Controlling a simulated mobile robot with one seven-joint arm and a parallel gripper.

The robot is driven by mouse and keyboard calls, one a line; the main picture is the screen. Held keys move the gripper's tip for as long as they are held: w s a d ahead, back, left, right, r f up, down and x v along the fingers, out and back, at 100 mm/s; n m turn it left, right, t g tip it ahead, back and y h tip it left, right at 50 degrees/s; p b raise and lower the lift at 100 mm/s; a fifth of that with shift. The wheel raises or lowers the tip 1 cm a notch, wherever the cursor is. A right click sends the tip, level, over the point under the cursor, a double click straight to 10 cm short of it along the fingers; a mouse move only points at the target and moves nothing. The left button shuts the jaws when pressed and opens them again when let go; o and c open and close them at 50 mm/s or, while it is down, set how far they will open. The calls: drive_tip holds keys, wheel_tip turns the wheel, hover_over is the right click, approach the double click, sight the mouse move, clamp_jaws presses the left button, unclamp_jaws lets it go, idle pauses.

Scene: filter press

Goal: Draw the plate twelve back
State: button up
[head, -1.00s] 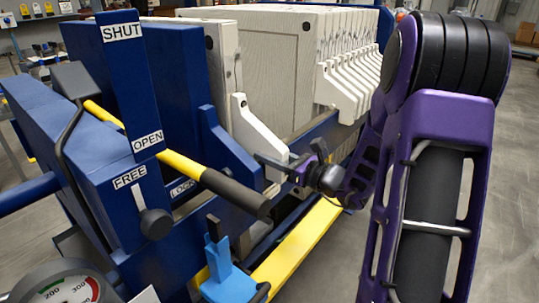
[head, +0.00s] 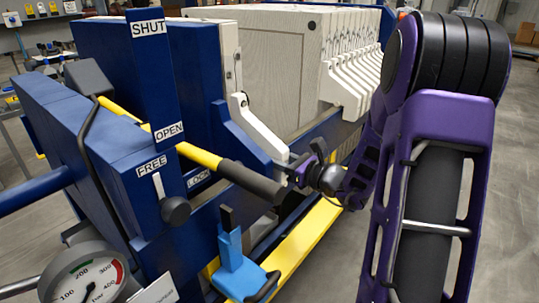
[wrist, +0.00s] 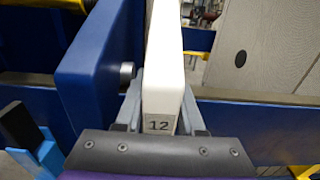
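Plate twelve (head: 228,60) is the cream plate next to the blue pressing head, with a white side handle (head: 262,130). In the wrist view its handle (wrist: 163,75) stands upright in the middle, with a "12" label at its near end. My gripper (head: 298,170) is at the lower end of this handle. In the wrist view my gripper's fingers (wrist: 162,118) lie against both sides of the handle, shut on it. The blue head's arm (wrist: 95,65) is close on the left, with a round stud between it and the handle.
The other cream plates (head: 340,70) stand packed to the right, beyond a gap. A yellow step (head: 300,250) and a light-blue bracket (head: 240,272) lie low in front. The black-gripped lever (head: 250,182) sticks out close to my gripper. Open floor is at right.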

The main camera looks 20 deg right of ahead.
drive_tip(key=o, duration=0.4)
drive_tip(key=v, duration=1.7)
drive_tip(key=shift+s+d+p, duration=0.1)
drive_tip(key=shift+s+p, duration=0.05)
drive_tip(key=shift+p, duration=0.15)
